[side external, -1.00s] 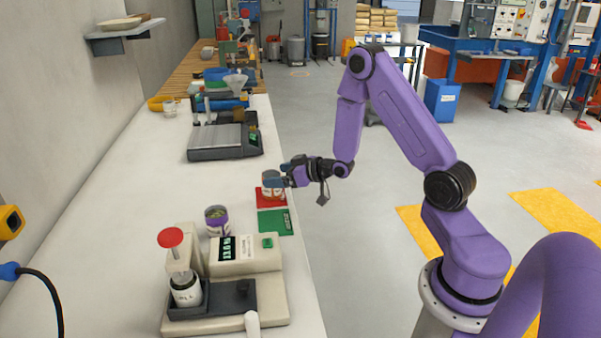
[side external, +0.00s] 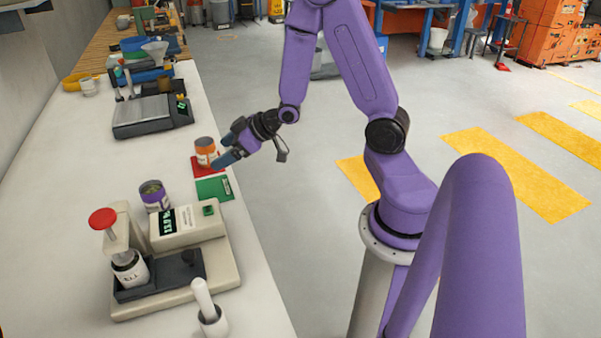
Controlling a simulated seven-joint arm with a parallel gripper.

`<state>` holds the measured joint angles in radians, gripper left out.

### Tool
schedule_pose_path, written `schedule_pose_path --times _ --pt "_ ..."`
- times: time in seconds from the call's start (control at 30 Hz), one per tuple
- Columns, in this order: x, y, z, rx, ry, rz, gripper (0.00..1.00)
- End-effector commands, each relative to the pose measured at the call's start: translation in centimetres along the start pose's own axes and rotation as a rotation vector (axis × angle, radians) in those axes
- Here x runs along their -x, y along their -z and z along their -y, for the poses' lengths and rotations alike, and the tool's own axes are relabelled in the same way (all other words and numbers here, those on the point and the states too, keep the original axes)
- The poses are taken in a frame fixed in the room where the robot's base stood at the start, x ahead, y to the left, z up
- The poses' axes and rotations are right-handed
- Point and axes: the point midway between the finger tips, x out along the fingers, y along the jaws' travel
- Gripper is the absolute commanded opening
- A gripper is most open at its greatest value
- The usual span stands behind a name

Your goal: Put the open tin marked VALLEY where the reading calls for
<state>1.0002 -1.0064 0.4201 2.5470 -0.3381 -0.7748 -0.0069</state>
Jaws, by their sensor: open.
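An orange-and-white tin (side external: 206,152) stands upright on the red mat (side external: 198,168). A tin with a purple and white label and an open top showing greenish contents (side external: 154,195) stands behind the cream instrument (side external: 185,229). A white tin (side external: 130,268) sits in the instrument's dark holder under a red knob. I cannot read VALLEY on any tin. The instrument's green display (side external: 169,222) is lit, but its reading is too small to be sure of. My gripper (side external: 225,148) is open, just right of the orange tin, its fingertips beside it. Whether they touch it is unclear.
A green mat (side external: 214,189) lies in front of the red one. A dark scale (side external: 152,116) stands farther back on the white bench (side external: 60,215). A white pestle-like handle in a cup (side external: 208,306) stands near the front. The left of the bench is clear.

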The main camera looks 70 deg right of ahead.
Motion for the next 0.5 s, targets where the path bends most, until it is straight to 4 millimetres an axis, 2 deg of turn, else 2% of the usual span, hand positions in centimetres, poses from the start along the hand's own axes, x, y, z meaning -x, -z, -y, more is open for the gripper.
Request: schedule_pose_path --times 0.03,0.17,0.27,0.37,0.5 --pt "0.2 0.6 2.2 0.043 0.034 0.042 0.88" --pt "1.6 0.6 6.9 0.131 0.102 0.176 0.88" --pt "3.5 0.2 10.3 0.2 0.153 0.278 0.88" --pt "6.0 -0.4 13.4 0.271 0.204 0.376 0.88" --pt "10.5 -1.8 17.0 0.377 0.276 0.515 0.88"
